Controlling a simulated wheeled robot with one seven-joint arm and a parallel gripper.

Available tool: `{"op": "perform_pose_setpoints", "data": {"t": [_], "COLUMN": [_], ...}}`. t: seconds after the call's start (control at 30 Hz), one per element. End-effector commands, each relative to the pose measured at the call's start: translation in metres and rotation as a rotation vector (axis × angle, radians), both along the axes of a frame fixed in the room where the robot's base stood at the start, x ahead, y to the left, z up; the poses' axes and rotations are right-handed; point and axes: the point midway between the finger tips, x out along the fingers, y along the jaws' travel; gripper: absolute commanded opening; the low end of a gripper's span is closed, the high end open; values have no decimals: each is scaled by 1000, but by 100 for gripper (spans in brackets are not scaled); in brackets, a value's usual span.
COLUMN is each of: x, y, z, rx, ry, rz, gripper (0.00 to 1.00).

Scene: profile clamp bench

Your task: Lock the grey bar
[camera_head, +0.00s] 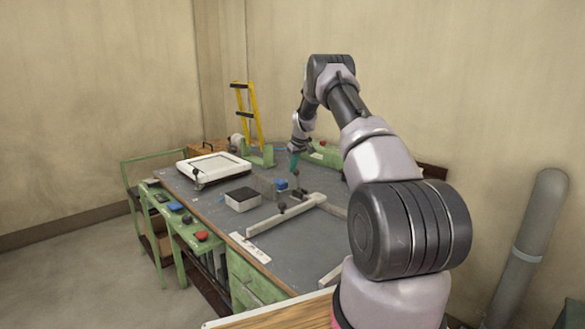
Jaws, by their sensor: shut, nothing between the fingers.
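A pale grey bar (284,216) lies slantwise on the dark grey bench top (220,215), near the middle of the bench. A small dark knob (282,207) stands at the bar, and another dark piece shows near its far end. Which of these belongs to a clamp is too small to tell. My gripper (294,162) points down above the bench, behind the bar and apart from it. Its teal tips look closed and empty. My arm hides the right part of the bench.
A blue block (281,184) and a white box with a dark top (242,199) stand near the bar. A white-framed tray (213,167) is at the left back. A yellow ladder-like stand (247,112) rises behind. Green side stands hold small coloured items, including a red one (201,236).

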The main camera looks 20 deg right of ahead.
Motion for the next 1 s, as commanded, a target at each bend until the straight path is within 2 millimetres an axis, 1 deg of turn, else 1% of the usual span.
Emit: {"op": "perform_pose_setpoints", "data": {"t": [0.77,1.0], "x": [-12,-21], "y": [-5,-11], "z": [5,7], "rx": [43,73], "ry": [-102,-171], "rz": [-2,-5], "gripper": [0,0]}}
